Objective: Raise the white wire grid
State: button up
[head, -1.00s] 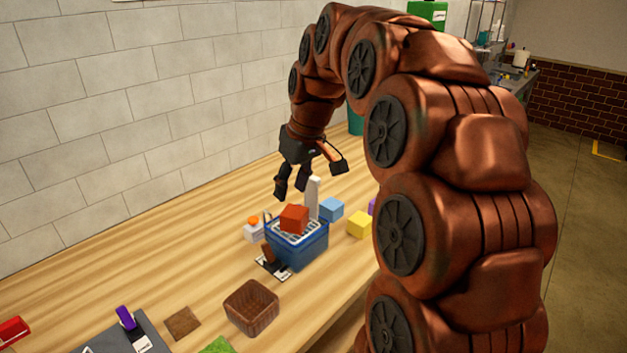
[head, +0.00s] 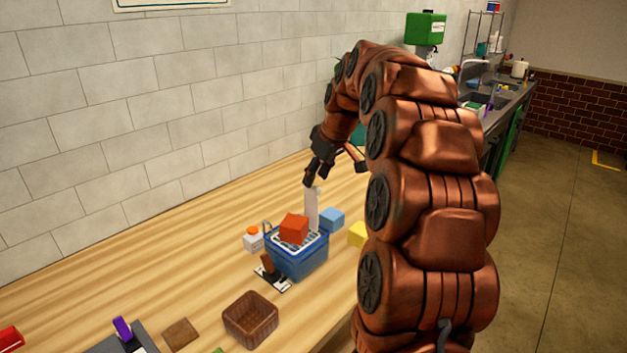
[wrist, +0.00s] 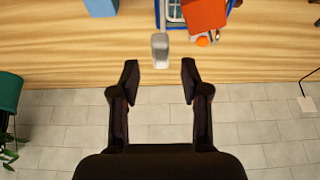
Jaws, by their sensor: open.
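The white wire grid (head: 312,239) lies in the top of a blue basket (head: 298,262) on the wooden table. A red block (head: 293,228) sits on the grid and hides part of it. A pale upright post (head: 312,208) rises at the basket's back right edge; I cannot tell if it is joined to the grid. In the wrist view the grid (wrist: 174,10) shows at the top edge, with the post (wrist: 160,50) below it. My gripper (wrist: 157,78) is open and empty, above and slightly behind the post, which shows between its spread fingers.
A blue cube (head: 332,218) and a yellow block (head: 358,234) stand right of the basket. A white box with an orange top (head: 252,239) is left of it. A brown container (head: 251,318) stands in front.

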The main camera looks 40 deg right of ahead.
aim_at(314, 186)
jog(key=shift+p+x, duration=0.35)
jog(key=shift+x, duration=1.25)
jog(key=shift+c, duration=0.2)
grip_shut()
